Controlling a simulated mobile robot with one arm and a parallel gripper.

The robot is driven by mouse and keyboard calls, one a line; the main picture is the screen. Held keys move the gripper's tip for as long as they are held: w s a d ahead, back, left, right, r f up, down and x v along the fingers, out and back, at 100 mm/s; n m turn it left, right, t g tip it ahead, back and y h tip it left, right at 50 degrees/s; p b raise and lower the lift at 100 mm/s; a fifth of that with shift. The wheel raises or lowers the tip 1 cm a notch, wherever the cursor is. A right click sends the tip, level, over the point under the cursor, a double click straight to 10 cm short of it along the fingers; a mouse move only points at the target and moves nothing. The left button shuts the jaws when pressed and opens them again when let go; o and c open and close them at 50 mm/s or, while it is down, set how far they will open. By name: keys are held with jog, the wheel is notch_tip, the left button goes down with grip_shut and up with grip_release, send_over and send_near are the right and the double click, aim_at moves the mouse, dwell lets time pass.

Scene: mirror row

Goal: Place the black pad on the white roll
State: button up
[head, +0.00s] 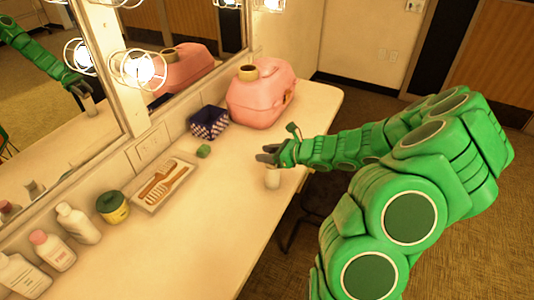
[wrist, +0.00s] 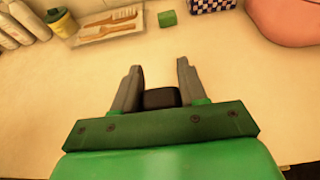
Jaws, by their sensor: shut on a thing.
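My gripper (head: 267,154) is over the counter near its front edge. In the wrist view its two grey fingers (wrist: 158,80) stand on either side of the black pad (wrist: 161,98), which is held between them near their base. The pad is hard to make out in the head view.
A tray (head: 150,206) with combs, a yellow-green jar (head: 113,207) and bottles (head: 78,223) line the left. The counter's front middle is clear.

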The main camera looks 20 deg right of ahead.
jog(key=shift+f, duration=0.15)
jog(key=o, duration=1)
jog(key=shift+o, duration=0.2)
